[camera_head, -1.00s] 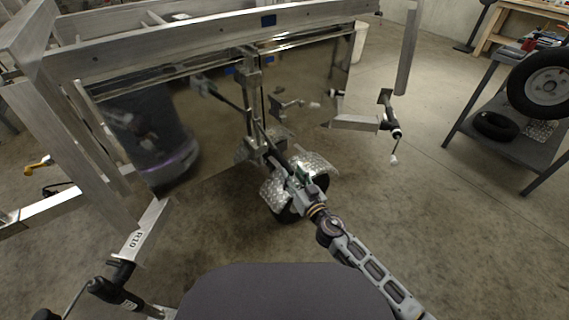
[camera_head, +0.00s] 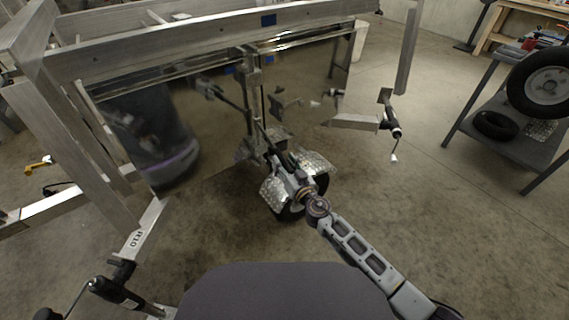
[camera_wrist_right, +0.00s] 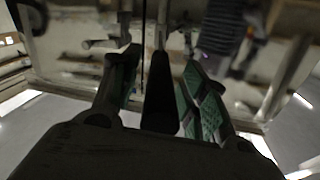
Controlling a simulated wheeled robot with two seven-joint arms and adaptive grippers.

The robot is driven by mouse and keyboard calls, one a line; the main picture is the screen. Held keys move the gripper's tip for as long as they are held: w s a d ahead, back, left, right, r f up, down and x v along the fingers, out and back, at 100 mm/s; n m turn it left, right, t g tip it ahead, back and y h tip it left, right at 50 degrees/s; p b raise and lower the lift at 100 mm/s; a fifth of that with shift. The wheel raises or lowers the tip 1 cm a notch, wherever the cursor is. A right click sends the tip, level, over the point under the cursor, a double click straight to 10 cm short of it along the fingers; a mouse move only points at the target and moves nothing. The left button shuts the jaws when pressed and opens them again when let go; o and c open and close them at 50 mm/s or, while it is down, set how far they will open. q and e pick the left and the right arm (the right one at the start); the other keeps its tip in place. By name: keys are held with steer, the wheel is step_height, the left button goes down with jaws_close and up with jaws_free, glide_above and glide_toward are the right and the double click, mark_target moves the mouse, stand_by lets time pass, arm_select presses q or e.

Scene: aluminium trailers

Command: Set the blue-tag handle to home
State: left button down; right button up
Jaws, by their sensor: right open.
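My right gripper (camera_head: 274,156) is low in front of the panel, by the foot of the post and above a wheel fender. In the right wrist view, my right gripper's green-padded fingers (camera_wrist_right: 162,88) are apart. A dark bar (camera_wrist_right: 160,95) shows between them, seemingly not clamped; it may be the handle's grip. The handle's exact position is hard to tell. My left gripper is not in view.
The shiny panel (camera_head: 310,85) mirrors the surroundings. A fender (camera_head: 315,168) and wheel are close under my right gripper. A jack with a crank (camera_head: 394,132) stands to the right, and a shelf cart (camera_head: 480,130) with tyres beyond it. Floor between is clear.

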steer(key=shift+c, duration=0.4)
jaws_close()
steer(key=shift+w+d, duration=0.1)
steer(key=shift+d, duration=0.05)
